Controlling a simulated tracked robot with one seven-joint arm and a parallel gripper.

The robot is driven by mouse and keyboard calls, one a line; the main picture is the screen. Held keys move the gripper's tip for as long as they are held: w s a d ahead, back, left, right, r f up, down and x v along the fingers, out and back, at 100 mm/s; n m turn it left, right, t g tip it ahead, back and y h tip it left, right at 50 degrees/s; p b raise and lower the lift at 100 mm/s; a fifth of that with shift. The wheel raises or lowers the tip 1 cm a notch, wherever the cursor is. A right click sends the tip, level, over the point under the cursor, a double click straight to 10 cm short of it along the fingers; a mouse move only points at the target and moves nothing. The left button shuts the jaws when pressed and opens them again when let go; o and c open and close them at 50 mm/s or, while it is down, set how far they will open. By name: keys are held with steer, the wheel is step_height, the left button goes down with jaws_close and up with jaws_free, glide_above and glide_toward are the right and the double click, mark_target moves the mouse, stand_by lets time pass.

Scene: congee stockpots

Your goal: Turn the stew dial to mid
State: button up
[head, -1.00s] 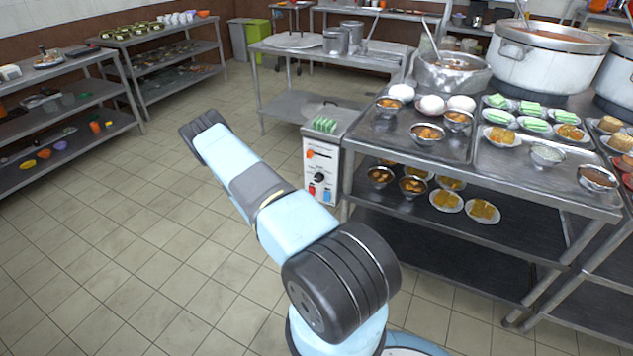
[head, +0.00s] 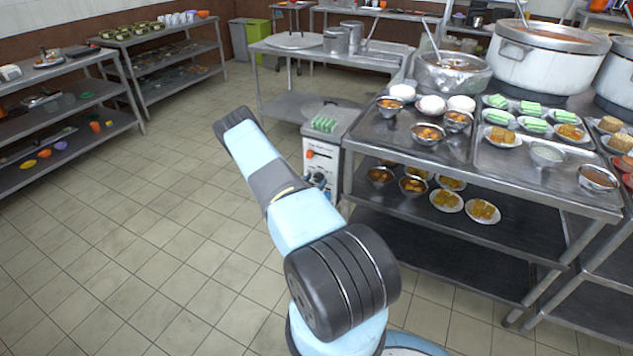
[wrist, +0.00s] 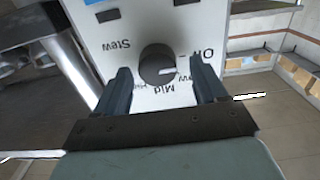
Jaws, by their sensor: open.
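The stew dial (wrist: 157,64) is a dark round knob on a white panel (wrist: 140,22), seen upside down in the wrist view. Its white pointer mark is toward the right side, nearest the "Off" label. "Mid" is printed below the dial, and another label at lower left is partly hidden by a finger. "Stew" is at upper left. My gripper (wrist: 160,80) is open, with one finger on each side of the dial; contact cannot be told. In the head view, the control box (head: 322,152) stands beyond my arm, which partly covers its lower front.
A steel counter (head: 400,148) with bowls and plates stands right of the box. A large pot (head: 540,62) is behind it. Another steel table (head: 275,47) is behind the box. Shelves (head: 60,160) line the left, with open tiled floor between.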

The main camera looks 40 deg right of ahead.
steer(key=shift+d, duration=0.25)
steer(key=shift+c, duration=0.5)
steer(key=shift+w, duration=0.2)
steer(key=c, duration=0.9)
